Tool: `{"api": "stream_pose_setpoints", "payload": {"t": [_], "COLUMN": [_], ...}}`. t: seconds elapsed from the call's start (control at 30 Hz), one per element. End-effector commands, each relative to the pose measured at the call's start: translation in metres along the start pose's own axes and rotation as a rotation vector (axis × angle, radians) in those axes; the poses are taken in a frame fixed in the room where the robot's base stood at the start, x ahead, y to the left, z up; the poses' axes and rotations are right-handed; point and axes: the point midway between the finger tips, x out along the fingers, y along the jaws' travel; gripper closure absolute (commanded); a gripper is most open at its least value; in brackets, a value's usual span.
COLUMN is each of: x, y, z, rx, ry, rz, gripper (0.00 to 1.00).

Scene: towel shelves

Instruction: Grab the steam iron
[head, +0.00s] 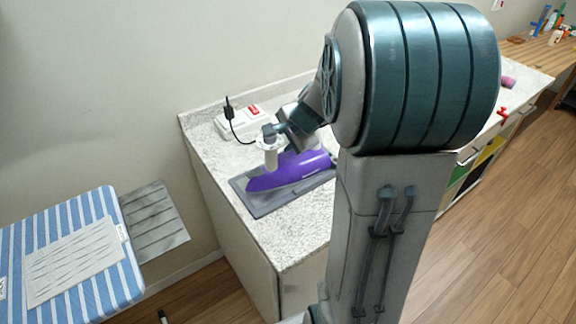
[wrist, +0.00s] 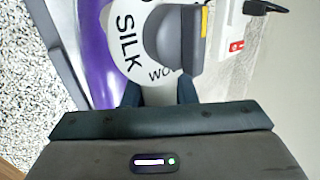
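The steam iron (head: 290,172) has a purple body and a white front part. It rests on a grey pad (head: 262,207) on the speckled counter. In the wrist view the iron (wrist: 97,50) shows close up, with its white dial marked "SILK" and a grey knob. My gripper (head: 294,136) is at the iron's upper part, partly hidden by my arm. In the wrist view the dark fingertips of my gripper (wrist: 160,93) stand apart on either side of a pale grey part of the iron. Whether they press on it cannot be told.
A white box with a red label (head: 240,122) and a black plug with cord (head: 229,110) lie behind the iron against the wall. The speckled counter (head: 290,240) has free room in front. A blue-striped ironing board (head: 128,272) stands at the left.

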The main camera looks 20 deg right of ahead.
Motion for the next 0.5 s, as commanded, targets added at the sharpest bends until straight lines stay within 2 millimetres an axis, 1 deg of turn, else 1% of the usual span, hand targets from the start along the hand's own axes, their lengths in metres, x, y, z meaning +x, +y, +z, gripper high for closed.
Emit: {"api": "stream_pose_setpoints", "payload": {"t": [0.03,0.07,0.5], "x": [-0.0001,-0.0001,-0.0003], "y": [0.0000,0.0000,-0.0001], "z": [0.0000,0.0000,0.0000], "rx": [0.000,0.000,0.000], "ry": [0.000,0.000,0.000], "rz": [0.000,0.000,0.000], "gripper": [0.97,1.00,1.00]}}
